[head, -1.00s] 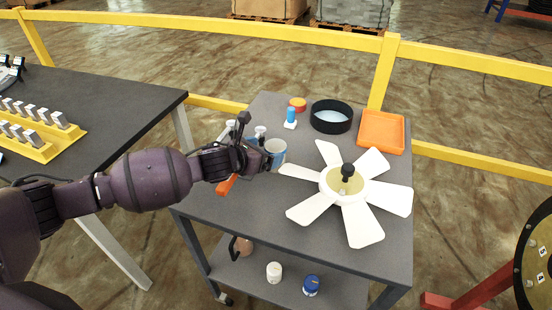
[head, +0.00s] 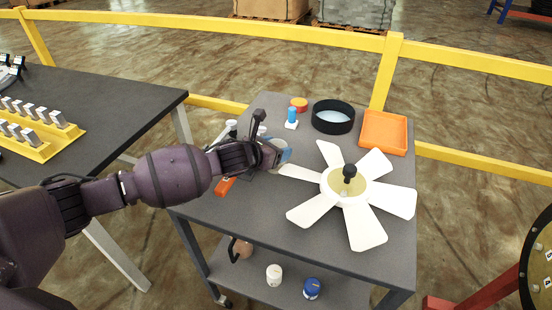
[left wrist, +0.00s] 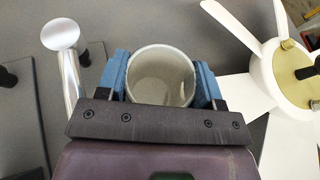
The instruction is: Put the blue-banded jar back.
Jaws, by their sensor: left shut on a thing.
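The blue-banded jar (head: 277,157) is at the left part of the cart's top, mostly hidden by my left gripper (head: 281,154) in the head view. In the left wrist view the pale, round, open-mouthed jar (left wrist: 162,76) sits between the two fingers of my left gripper (left wrist: 161,84), which are shut on it from both sides. I look down into its mouth. I cannot tell whether its base touches the cart. My right gripper is not in view.
A white fan (head: 350,185) lies close right of the jar. A black round bowl (head: 333,117), orange tray (head: 383,132) and small blue-topped item (head: 291,118) stand behind. A silver post (left wrist: 68,80) stands left of the gripper. The cart's front (head: 290,235) is clear.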

